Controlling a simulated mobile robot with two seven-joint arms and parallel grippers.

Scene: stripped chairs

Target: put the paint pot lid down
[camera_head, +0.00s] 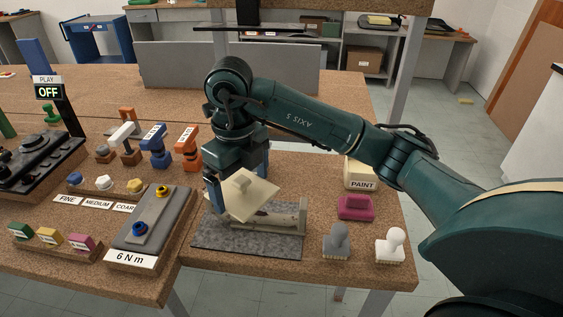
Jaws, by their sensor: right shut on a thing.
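The paint pot lid (251,197) is a cream square plate with a small knob. It is tilted in my right gripper (238,185), which is shut on it. The gripper and lid are in front of the grey mat's fixture; how far above the mat they are is hard to tell. The cream paint pot (361,184), labelled PAINT, stands to the right, with my right forearm passing close above and beside it. Its inside cannot be made out. My left gripper is not in view.
A grey mat (215,236) carries a fixture with a pale upright (303,216). A magenta block (355,208), a grey brush (337,241) and a white brush (390,246) stand at the right. A 6 N m board (177,213) and several tools crowd the left.

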